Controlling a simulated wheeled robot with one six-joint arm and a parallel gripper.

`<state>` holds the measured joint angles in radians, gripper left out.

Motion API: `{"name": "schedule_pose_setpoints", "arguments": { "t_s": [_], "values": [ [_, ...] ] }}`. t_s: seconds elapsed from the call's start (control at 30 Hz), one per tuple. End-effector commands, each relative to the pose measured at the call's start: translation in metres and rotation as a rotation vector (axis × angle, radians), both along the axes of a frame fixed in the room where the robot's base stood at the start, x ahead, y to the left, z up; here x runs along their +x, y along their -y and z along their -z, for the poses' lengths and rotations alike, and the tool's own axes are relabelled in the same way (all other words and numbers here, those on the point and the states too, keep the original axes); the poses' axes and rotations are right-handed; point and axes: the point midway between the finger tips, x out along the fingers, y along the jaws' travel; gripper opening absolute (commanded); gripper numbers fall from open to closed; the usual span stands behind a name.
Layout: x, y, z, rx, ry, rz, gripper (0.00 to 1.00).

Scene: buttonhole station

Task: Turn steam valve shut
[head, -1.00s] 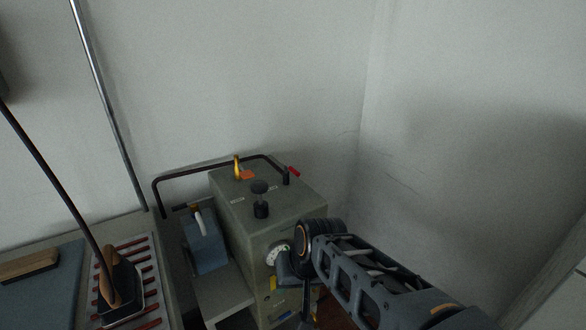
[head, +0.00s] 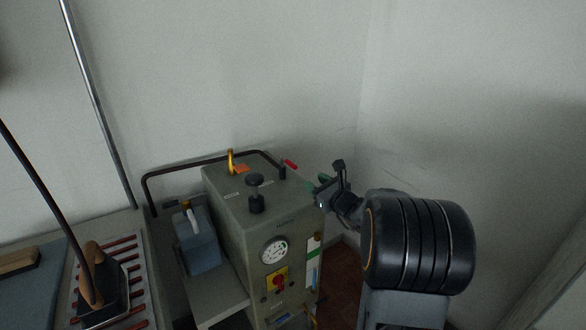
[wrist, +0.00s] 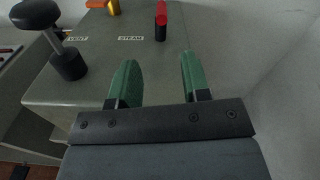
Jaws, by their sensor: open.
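The steam generator (head: 235,215) is a grey-green box. A valve with a red handle (head: 291,164) on a short black post stands at its top right back edge. In the wrist view the red-handled valve (wrist: 161,14) stands right of a label reading STEAM (wrist: 131,38). My gripper (head: 318,183) is open and empty, right of the box top and apart from the valve. In the wrist view its green finger pads (wrist: 158,65) are spread, with the valve beyond them, roughly in line with the gap. The valve's top is cut off there.
A black knob (head: 256,190) stands on the box top; its stem is near a VENT label (wrist: 75,38). A brass fitting (head: 231,160) is further back. A dark rail (head: 190,169) runs behind the box. Walls close off the back and right. A gauge (head: 273,251) is on the front.

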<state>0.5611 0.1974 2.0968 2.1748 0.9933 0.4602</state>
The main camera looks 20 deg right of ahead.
Motion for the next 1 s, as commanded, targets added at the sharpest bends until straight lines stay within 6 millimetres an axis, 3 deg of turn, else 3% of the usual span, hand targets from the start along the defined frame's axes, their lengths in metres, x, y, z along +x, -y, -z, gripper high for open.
{"name": "schedule_pose_setpoints", "arguments": {
  "t_s": [0.6,0.8,1.0],
  "values": [
    [0.104,-0.019,-0.001,0.010,0.002,0.006,0.43],
    [0.123,-0.022,0.000,0.010,0.002,0.006,0.43],
    [0.130,-0.024,0.000,0.009,0.003,0.007,0.43]
  ]
}}
